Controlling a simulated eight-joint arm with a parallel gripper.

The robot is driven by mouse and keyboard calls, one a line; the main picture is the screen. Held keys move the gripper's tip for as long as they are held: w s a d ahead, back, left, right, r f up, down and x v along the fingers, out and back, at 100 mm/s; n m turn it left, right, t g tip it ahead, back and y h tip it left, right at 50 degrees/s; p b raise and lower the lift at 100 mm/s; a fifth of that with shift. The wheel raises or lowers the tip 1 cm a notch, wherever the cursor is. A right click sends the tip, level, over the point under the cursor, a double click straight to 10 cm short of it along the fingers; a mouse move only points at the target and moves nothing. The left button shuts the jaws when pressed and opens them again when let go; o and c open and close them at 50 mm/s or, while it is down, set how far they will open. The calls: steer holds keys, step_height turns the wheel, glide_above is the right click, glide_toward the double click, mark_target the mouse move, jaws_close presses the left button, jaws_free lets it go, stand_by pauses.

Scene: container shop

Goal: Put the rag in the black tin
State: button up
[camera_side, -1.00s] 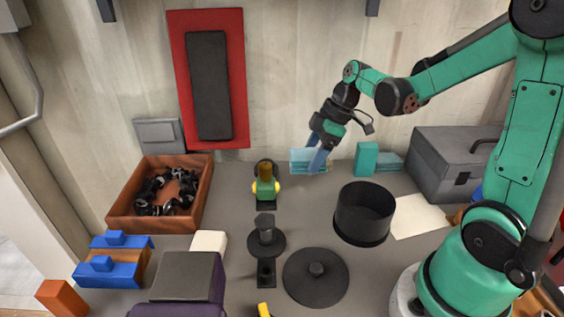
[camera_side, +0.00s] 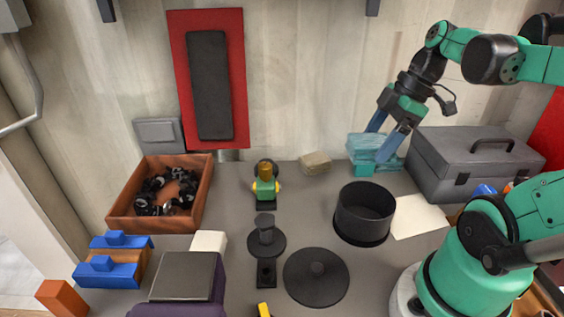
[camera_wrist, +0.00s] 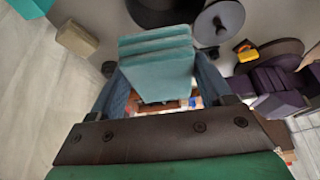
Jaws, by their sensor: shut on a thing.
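The rag (camera_side: 366,146) is a folded teal cloth in several layers. My gripper (camera_side: 380,146) is shut on it, near the back wall, left of the grey toolbox. In the wrist view the rag (camera_wrist: 157,62) sits between the two blue fingers of my gripper (camera_wrist: 162,80). The black tin (camera_side: 362,222) is an open round pot standing upright on the bench, in front of and below the rag in the side view. Its inside looks empty. The rag is apart from the tin. How high the rag hangs is hard to tell.
A black round lid (camera_side: 316,280) lies left of the tin, near a black stand (camera_side: 266,243). A beige block (camera_side: 315,162) lies at the wall. A grey toolbox (camera_side: 470,165) stands right, a white sheet (camera_side: 420,217) beside the tin. A toy figure (camera_side: 265,188) stands left.

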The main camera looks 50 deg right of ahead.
steer(key=shift+s+a+r, duration=0.1)
steer(key=shift+s+a, duration=0.05)
steer(key=shift+s, duration=0.3)
steer(key=shift+s+a+r, duration=0.1)
steer(key=shift+s, duration=0.35)
step_height(320, 180, down, 8)
steer(key=shift+f, duration=0.15)
steer(key=o, duration=1.3)
step_height(320, 180, up, 7)
steer(key=shift+r, duration=0.1)
